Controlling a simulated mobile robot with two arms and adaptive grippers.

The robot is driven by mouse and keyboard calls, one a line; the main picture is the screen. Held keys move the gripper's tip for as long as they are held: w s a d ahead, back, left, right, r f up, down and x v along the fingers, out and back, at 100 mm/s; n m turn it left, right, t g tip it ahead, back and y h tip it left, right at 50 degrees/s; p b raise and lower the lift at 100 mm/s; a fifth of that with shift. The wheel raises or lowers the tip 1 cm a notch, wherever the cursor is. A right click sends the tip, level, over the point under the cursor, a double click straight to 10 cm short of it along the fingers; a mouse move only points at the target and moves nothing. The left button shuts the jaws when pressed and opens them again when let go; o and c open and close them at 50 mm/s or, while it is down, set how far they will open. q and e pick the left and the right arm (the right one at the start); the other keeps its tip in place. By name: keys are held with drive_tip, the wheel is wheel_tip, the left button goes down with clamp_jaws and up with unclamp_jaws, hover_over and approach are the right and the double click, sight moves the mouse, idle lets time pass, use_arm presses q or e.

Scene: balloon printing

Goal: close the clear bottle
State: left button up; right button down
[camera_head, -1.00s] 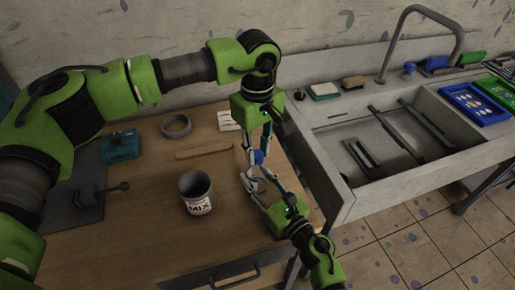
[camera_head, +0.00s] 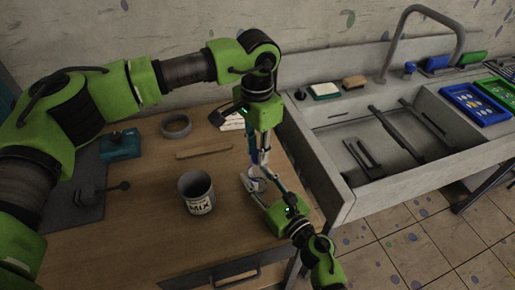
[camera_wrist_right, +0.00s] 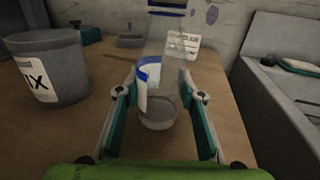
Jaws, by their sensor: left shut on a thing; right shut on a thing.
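The clear bottle (camera_wrist_right: 158,115) stands upright between the fingers of my right gripper (camera_wrist_right: 161,98), which is shut on it. A blue-and-white label (camera_wrist_right: 148,75) is on its side. In the head view the right gripper (camera_head: 253,184) reaches in from the lower right. My left gripper (camera_head: 259,160) points down right above the bottle, shut, with its fingers hiding most of what it holds, apparently the blue cap. A blue band (camera_wrist_right: 167,9) shows at the top edge of the wrist view. Whether the cap touches the bottle mouth I cannot tell.
A grey cup marked MIX (camera_head: 197,194) stands left of the bottle, with a wooden stick (camera_head: 203,151) and grey ring (camera_head: 176,126) behind. A white card (camera_head: 232,119) lies at the back. The sink (camera_head: 385,140) borders the table on the right. The table front is clear.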

idle(0.3)
use_arm(q)
drive_tip(key=o, duration=0.7)
drive_tip(key=shift+r, duration=2.3)
drive_tip(key=shift+c, duration=0.5)
